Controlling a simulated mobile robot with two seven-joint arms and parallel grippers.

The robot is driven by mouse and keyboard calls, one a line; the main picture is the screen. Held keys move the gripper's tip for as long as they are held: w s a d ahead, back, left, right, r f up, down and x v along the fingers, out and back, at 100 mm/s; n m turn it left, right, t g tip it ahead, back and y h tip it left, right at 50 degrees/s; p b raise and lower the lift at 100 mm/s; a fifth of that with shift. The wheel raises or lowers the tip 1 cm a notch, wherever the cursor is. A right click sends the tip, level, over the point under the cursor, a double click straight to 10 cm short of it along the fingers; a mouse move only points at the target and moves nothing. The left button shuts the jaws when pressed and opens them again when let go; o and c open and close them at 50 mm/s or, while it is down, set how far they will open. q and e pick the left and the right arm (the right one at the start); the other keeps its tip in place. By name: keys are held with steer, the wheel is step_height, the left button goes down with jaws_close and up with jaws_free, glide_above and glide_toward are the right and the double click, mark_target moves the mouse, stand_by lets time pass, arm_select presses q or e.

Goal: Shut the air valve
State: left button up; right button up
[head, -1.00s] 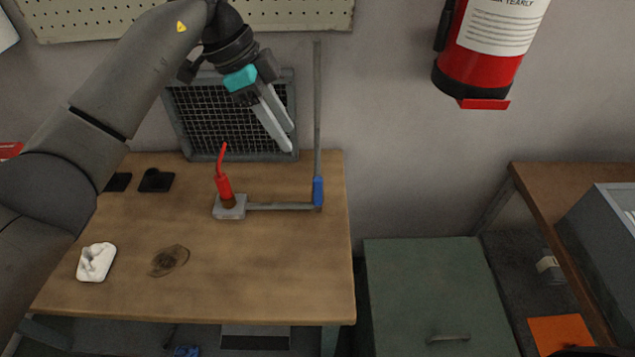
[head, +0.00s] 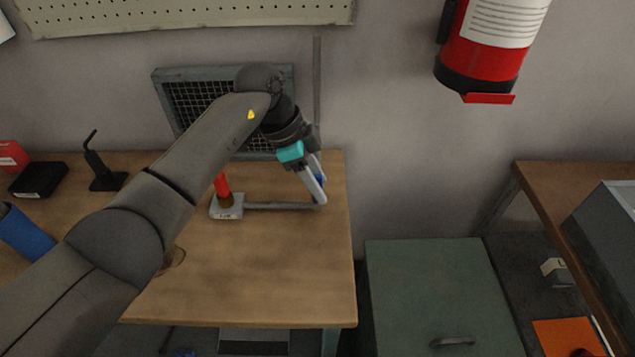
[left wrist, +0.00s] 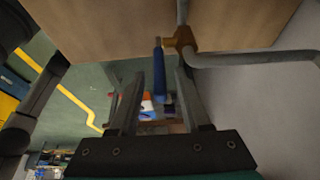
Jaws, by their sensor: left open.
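The air valve has a blue lever handle (left wrist: 160,78) and a brass body (left wrist: 180,40) on a grey pipe, as the left wrist view shows. In the head view the blue handle (head: 321,181) is mostly hidden behind my left gripper (head: 319,199), at the right end of the bench. My left gripper also shows in the left wrist view (left wrist: 160,72); its jaws are open, with one finger on each side of the blue handle. I cannot tell whether either finger touches it. My right gripper is not in view.
A pipe (head: 275,206) runs along the wooden bench (head: 250,270) to a grey block (head: 227,211) with a red upright part. A vertical pipe (head: 317,80) climbs the wall beside a mesh grille (head: 195,100). A green cabinet (head: 430,290) stands right of the bench.

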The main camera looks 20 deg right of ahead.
arm_select(q)
jaws_close()
stand_by(0.4)
stand_by(1.1)
